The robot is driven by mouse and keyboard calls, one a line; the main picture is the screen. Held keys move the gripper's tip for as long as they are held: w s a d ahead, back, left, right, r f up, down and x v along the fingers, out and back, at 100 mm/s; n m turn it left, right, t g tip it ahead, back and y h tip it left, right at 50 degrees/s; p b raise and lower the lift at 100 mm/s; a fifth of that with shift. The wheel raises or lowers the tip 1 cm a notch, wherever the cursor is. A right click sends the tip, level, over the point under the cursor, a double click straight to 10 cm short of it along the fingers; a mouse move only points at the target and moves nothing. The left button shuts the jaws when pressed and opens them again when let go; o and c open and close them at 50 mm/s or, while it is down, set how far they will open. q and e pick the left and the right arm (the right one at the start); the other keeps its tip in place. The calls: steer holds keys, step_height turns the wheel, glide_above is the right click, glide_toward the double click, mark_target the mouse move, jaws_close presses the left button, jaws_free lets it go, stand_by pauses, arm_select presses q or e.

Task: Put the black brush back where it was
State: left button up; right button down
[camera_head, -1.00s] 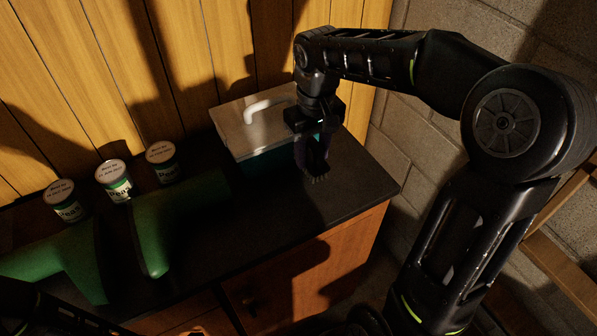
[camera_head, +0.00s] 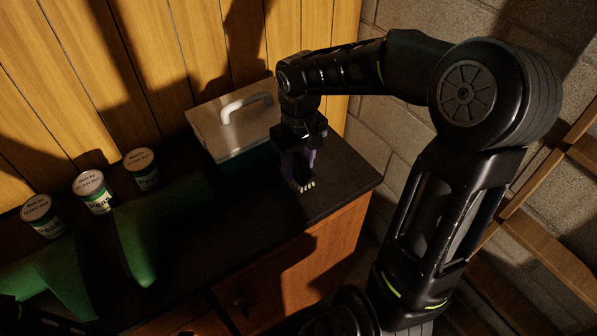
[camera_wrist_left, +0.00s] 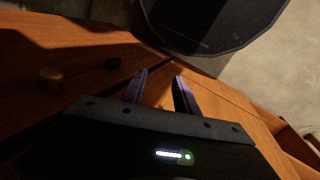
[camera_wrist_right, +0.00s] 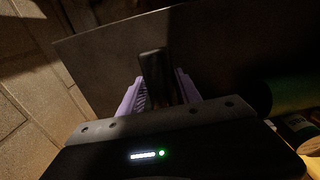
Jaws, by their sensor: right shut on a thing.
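My right gripper (camera_head: 298,168) is at the right part of the dark countertop (camera_head: 240,225), in front of the metal-lidded box. It is shut on the black brush, whose pale bristle ends (camera_head: 304,186) show below the fingers, at or just above the counter; I cannot tell if they touch it. In the right wrist view the dark brush (camera_wrist_right: 153,68) stands between the purple fingers (camera_wrist_right: 158,85). My left gripper (camera_wrist_left: 162,75) shows in the left wrist view with its fingers apart and nothing between them, near the wooden cabinet front (camera_wrist_left: 60,120).
The box (camera_head: 225,115) with a curved handle stands behind the right gripper. Several labelled cans (camera_head: 95,192) line the wooden wall at left. A green object (camera_head: 135,245) lies on the left counter. A block wall (camera_head: 400,120) bounds the right side. The counter's front middle is clear.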

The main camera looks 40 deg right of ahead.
mark_target(299, 168)
steer(key=shift+f, duration=0.1)
steer(key=shift+f, duration=1.75)
steer(key=shift+f, duration=0.2)
steer(key=c, duration=0.8)
jaws_free()
steer(key=shift+c, duration=0.2)
steer(key=shift+r, duration=0.1)
steer(key=r, duration=1.2)
steer(key=shift+s+a+r, duration=0.1)
steer(key=shift+s+r, duration=0.05)
steer(key=shift+s, duration=0.05)
